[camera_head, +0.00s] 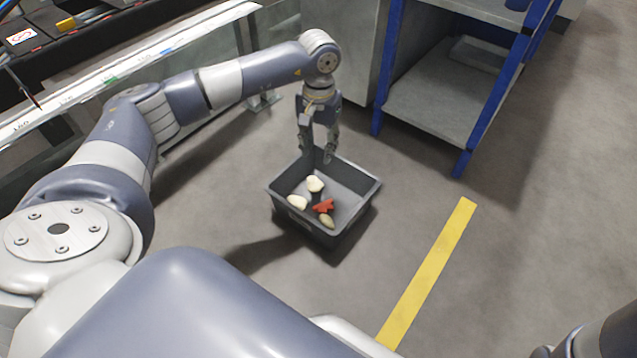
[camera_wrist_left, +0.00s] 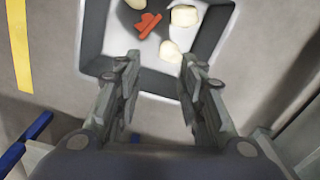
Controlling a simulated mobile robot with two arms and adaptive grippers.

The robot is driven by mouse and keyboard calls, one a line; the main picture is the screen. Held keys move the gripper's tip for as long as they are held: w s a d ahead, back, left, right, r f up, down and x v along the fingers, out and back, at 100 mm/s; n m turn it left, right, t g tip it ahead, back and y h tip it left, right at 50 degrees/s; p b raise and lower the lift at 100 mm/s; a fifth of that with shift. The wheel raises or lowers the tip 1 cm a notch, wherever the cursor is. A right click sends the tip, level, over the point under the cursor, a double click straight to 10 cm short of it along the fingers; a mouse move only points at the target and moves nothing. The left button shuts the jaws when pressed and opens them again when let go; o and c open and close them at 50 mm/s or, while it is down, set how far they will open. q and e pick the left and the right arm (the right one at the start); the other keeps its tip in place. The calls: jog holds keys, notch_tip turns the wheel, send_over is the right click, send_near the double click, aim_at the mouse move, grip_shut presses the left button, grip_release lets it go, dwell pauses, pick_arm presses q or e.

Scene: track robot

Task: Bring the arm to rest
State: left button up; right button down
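My left gripper (camera_head: 318,156) hangs pointing down over the back part of a dark grey bin (camera_head: 356,205). Its two fingers are apart with nothing between them, as the left wrist view shows (camera_wrist_left: 157,62). In the bin lie a red piece (camera_head: 324,206), a brown rounded piece (camera_head: 326,221) and pale rounded pieces (camera_head: 298,202). The red piece (camera_wrist_left: 149,25) and pale pieces (camera_wrist_left: 184,16) also show in the left wrist view. My right gripper is not in view; only a bit of what seems to be my right arm shows at the bottom right corner.
A blue-framed shelf (camera_head: 435,95) stands behind the bin to the right. A conveyor-like bench with a pale rail (camera_head: 120,75) runs along the left. A yellow floor line (camera_head: 430,270) lies right of the bin. The floor on the right is clear.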

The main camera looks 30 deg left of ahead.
pick_arm(q)
jog(key=shift+r, duration=1.45)
